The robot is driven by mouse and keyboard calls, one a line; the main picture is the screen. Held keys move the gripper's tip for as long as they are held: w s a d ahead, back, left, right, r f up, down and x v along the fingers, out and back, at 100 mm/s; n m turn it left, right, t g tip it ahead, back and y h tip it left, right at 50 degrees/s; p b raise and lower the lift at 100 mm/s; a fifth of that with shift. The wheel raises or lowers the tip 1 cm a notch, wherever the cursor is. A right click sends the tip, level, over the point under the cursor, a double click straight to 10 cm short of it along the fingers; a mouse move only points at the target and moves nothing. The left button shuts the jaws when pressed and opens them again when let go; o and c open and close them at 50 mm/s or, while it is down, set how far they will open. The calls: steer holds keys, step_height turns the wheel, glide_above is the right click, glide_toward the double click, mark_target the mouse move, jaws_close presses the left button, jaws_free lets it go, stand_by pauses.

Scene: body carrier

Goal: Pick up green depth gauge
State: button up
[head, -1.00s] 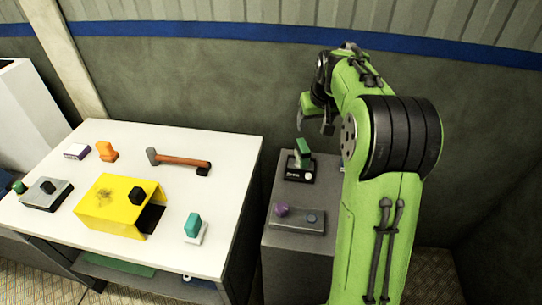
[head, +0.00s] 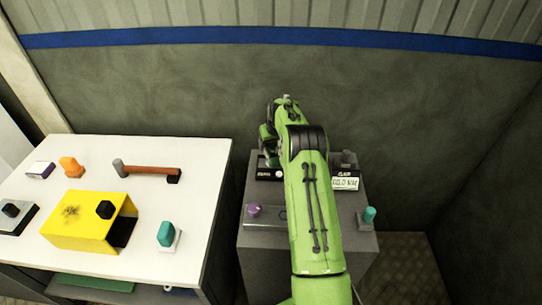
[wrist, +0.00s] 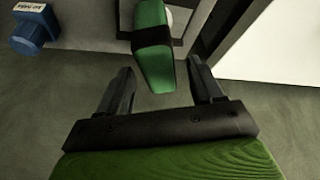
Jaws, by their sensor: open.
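The green depth gauge (wrist: 152,58) shows in the wrist view as a green block with a dark band across it, near a pale round part. My gripper (wrist: 160,70) is open. The gauge's near end sits between its two dark fingers, with a gap visible on each side, so it is not gripped. In the head view my arm and wrist hide the gauge. Only part of its black labelled base (head: 267,174) shows on the grey cabinet (head: 262,246).
The cabinet also bears a purple knob (head: 254,210), a white label plate (head: 345,184) and a teal piece (head: 369,214). The white table (head: 200,205) at left holds a yellow bracket (head: 75,215), a hammer (head: 150,170) and several small blocks. The wall is close behind.

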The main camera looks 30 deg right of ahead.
steer(key=x, duration=0.3)
steer(key=shift+w+f, duration=0.15)
steer(key=shift+c, duration=0.3)
jaws_close()
